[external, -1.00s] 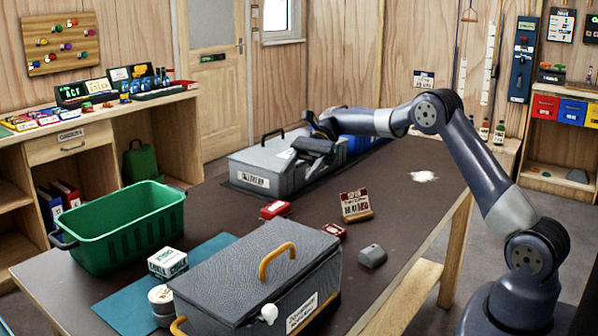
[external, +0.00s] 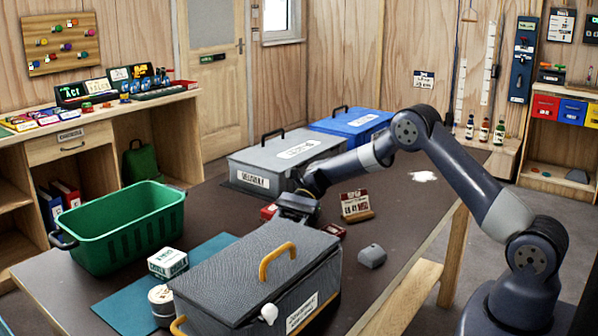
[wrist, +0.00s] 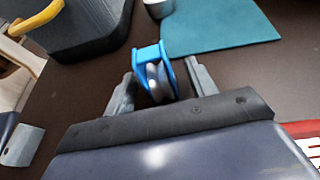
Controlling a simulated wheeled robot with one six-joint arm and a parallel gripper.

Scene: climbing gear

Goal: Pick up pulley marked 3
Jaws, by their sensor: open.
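A blue pulley (wrist: 153,53) with a grey wheel shows in the wrist view, between the two fingers of my gripper (wrist: 158,88). The fingers stand apart, one on each side of it; I cannot tell whether either touches it. No number can be read on it. In the external view my gripper (external: 297,208) is low over the dark table, behind the dark grey toolbox, and the pulley is hidden there.
The dark toolbox (external: 225,275) with yellow handles stands close in front. A grey lidded box (external: 240,165) is behind. A small sign on a wooden stand (external: 355,204) and a grey block (external: 372,256) are to the right. A green crate (external: 125,235) is left.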

